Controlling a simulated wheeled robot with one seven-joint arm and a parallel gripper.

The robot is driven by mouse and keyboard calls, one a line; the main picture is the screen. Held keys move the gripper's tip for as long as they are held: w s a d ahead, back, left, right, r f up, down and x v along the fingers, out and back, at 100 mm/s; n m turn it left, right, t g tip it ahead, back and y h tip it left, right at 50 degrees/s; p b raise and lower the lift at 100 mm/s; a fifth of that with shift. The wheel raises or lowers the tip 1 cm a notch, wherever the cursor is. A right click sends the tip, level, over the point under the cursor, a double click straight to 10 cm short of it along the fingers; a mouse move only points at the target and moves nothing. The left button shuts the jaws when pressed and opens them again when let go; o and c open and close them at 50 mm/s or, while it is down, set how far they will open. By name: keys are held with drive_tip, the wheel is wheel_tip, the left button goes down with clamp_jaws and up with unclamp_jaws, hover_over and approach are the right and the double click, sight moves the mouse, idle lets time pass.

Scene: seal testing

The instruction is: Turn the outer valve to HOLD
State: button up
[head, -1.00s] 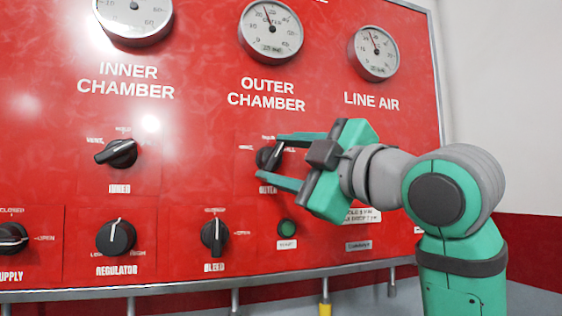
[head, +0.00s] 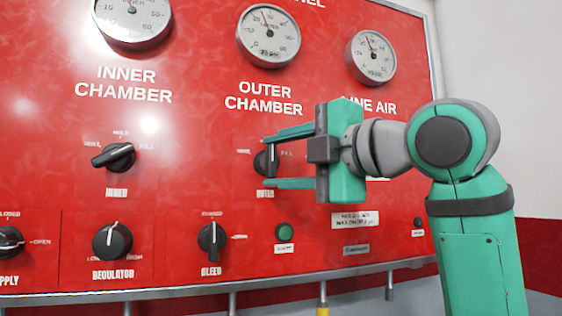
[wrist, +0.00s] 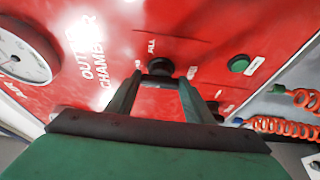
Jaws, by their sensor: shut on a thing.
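The outer valve (head: 261,161) is a black knob under the OUTER CHAMBER gauge (head: 268,36) on the red panel. Its handle stands about upright in the head view, toward the top mark. The label at the top is hidden by my upper finger; VENT shows at the left and FILL at the right. My gripper (head: 270,160) reaches in from the right, level, one finger above and one below the handle, shut on it. In the wrist view, the knob (wrist: 160,66) sits between the tips of my gripper (wrist: 160,80).
The regulator (head: 112,241), bleed knob (head: 211,238) and green button (head: 284,231) lie below. Orange coiled hoses (wrist: 285,126) show at the right in the wrist view.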

drive_tip(key=shift+s+a, duration=0.15)
drive_tip(key=o, duration=1)
drive_tip(key=shift+s, duration=0.1)
drive_tip(key=shift+o, duration=0.2)
drive_tip(key=shift+s+d, duration=0.2)
drive_tip(key=shift+d, duration=0.2)
drive_tip(key=v, duration=0.9)
drive_tip(key=shift+s+d, duration=0.25)
drive_tip(key=shift+s, duration=0.05)
